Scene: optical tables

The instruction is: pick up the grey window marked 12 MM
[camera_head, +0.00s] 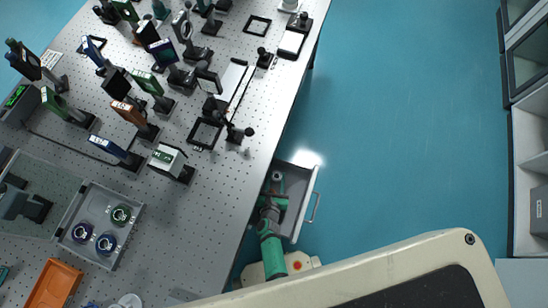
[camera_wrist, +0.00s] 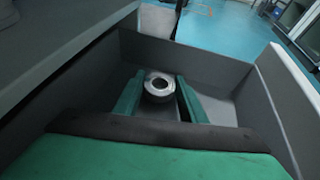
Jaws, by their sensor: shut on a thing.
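The grey window is a small round ring-like piece with a dark centre, seen in the wrist view (camera_wrist: 158,84) between my two green fingers. I cannot read its 12 MM marking. My gripper (camera_wrist: 159,92) is shut on it, one finger on each side, inside an open grey drawer (camera_wrist: 235,75). In the head view the window (camera_head: 277,176) is a tiny grey spot at the tip of my gripper (camera_head: 275,184), within the drawer (camera_head: 298,205) at the table's right edge. I cannot tell whether the window touches the drawer floor.
Drawer walls surround my gripper closely. The perforated optical table (camera_head: 215,190) to the left carries several mounted optics, a grey case (camera_head: 97,249) with round pieces and an orange tray (camera_head: 52,285). Blue floor (camera_head: 410,130) to the right is clear up to shelves (camera_head: 530,150).

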